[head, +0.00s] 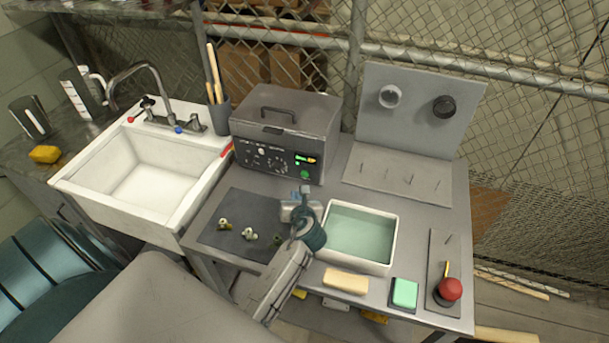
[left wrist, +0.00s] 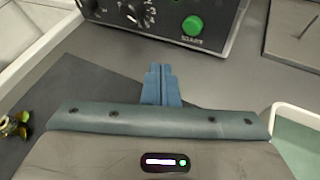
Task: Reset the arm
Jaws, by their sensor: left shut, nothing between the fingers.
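My left gripper (head: 305,192) is over the middle of the bench, between the dark mat and the white tank. Its blue fingers are together and empty; they also show in the left wrist view (left wrist: 161,85), pointing toward the control box. The arm reaches in from the bottom of the head view. My right gripper is in neither view.
The grey control box (head: 285,125) with a green button stands behind the gripper. The white tank (head: 358,236) of greenish liquid is at right. Several small brass fittings lie on the dark mat (head: 228,240). A sponge (head: 345,281), green block (head: 404,293) and red knob (head: 450,289) line the front.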

